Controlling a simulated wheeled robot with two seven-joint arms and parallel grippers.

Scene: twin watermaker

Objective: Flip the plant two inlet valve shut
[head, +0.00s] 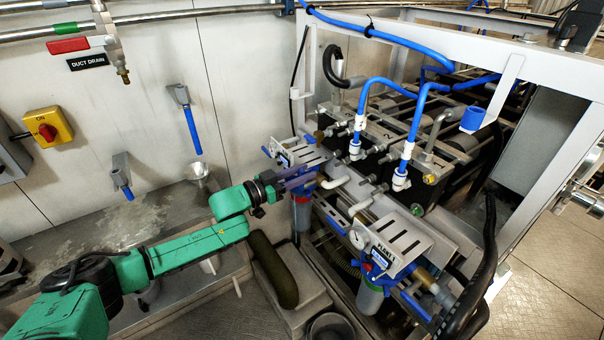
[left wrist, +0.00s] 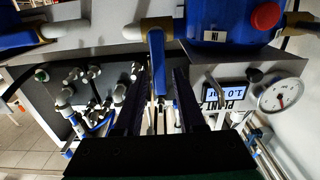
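The blue lever of an inlet valve (left wrist: 156,62) shows in the left wrist view, on a brass fitting beside a blue filter head (left wrist: 225,25) marked IN. My left gripper (head: 308,181) is at the farther filter unit (head: 299,213) in the head view. In the left wrist view its two dark fingers stand apart, with the lever between them and a gap on each side. The gripper is open; whether a finger touches the lever I cannot tell. In the head view the gripper hides the lever. My right gripper is not in view.
A plate with a PLANT label, a 1.0 bar display (left wrist: 228,95) and a round gauge (left wrist: 280,95) sit close beside the fingers. The nearer filter unit (head: 370,298) has a PLANT 1 plate (head: 395,238). White frame bars (head: 440,45) and blue hoses (head: 375,85) surround the machine.

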